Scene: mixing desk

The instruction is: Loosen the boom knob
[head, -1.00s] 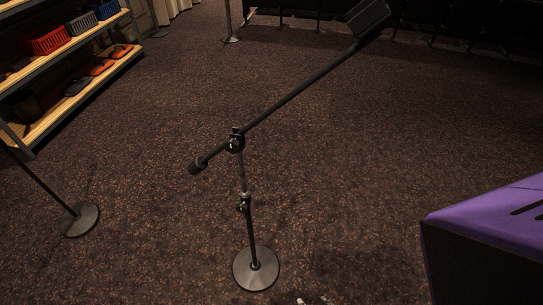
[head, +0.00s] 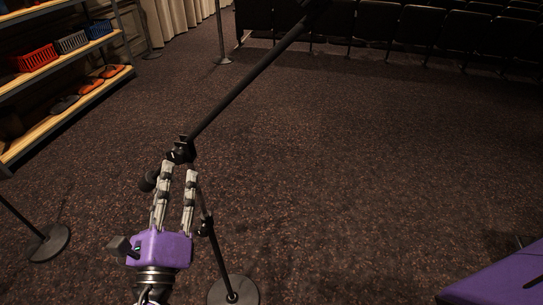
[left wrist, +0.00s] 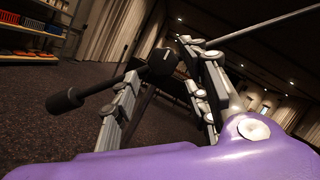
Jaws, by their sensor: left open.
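The boom knob sits at the black clamp joint (head: 181,150) where the boom (head: 250,88) crosses the upright pole of the stand. In the head view I cannot tell the knob from the clamp. In the left wrist view a dark round knob or clamp part (left wrist: 163,62) shows between the fingertips. My left gripper (head: 180,169), with a purple body and grey fingers, is open just below the clamp, fingers pointing up at it. Whether a finger touches it, I cannot tell. The boom's counterweight (left wrist: 64,100) is left of the fingers. My right gripper is not in view.
The stand's round base (head: 233,291) is on the dark carpet. Another stand's base (head: 47,243) is at the left, near a shelf (head: 66,112) with baskets. Dark seats (head: 385,25) line the back. Middle carpet is clear.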

